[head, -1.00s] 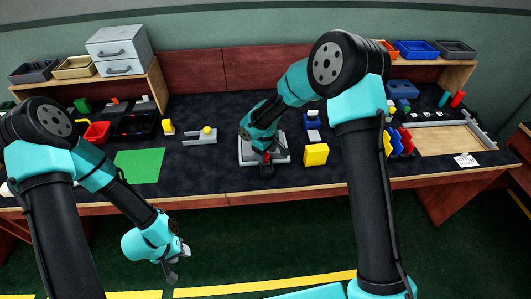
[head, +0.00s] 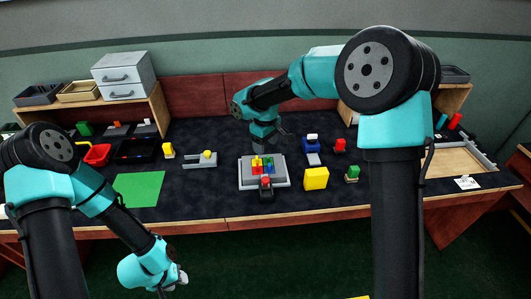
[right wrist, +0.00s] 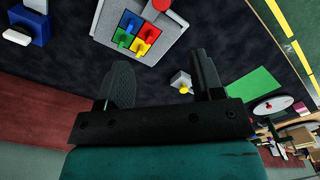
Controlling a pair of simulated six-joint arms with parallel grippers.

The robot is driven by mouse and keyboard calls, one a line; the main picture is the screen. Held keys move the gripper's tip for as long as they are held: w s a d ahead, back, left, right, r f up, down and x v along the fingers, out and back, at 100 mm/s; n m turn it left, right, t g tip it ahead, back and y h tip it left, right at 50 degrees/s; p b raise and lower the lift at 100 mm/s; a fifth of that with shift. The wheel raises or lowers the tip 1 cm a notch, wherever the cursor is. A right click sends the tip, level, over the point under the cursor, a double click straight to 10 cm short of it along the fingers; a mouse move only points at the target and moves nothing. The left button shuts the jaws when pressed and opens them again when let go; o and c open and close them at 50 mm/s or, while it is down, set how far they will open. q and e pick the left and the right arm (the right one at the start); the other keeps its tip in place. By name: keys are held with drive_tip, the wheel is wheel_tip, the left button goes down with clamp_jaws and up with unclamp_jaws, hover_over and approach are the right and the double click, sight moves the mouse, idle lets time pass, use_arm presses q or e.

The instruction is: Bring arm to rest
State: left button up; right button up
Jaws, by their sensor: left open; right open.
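My right gripper (head: 281,146) hangs above the mat behind a grey plate, partly hidden by its own wrist. In the right wrist view its two fingers (right wrist: 158,85) are spread with nothing between them. The grey plate (head: 246,180) holds red, yellow, blue and green pieces; it also shows in the right wrist view (right wrist: 105,22), apart from the fingers. My left gripper (head: 170,287) hangs low in front of the table at the bottom left, empty, its fingertips small and dark.
A green sheet (head: 138,190), a grey forked holder with a yellow knob (head: 200,162), a yellow block (head: 316,178) and a blue block (head: 311,146) stand around the plate. A drawer box (head: 122,73) sits on the left shelf. A wooden tray (head: 455,161) lies at right.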

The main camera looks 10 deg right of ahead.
drive_tip(key=shift+r, duration=0.3)
drive_tip(key=s+f+m+y, duration=0.2)
drive_tip(key=s+f, duration=0.4)
drive_tip(key=f, duration=0.4)
drive_tip(key=s+f+m+y, duration=0.1)
drive_tip(key=s+f+m, duration=0.1)
drive_tip(key=s+f, duration=0.65)
drive_tip(key=s+d+f+m, duration=0.5)
drive_tip(key=s+d+f, duration=0.5)
drive_tip(key=s+f, duration=0.2)
drive_tip(key=shift+s+f+m+t+y, duration=0.35)
drive_tip(key=shift+f+m+t+y, duration=0.05)
drive_tip(key=shift+f, duration=0.15)
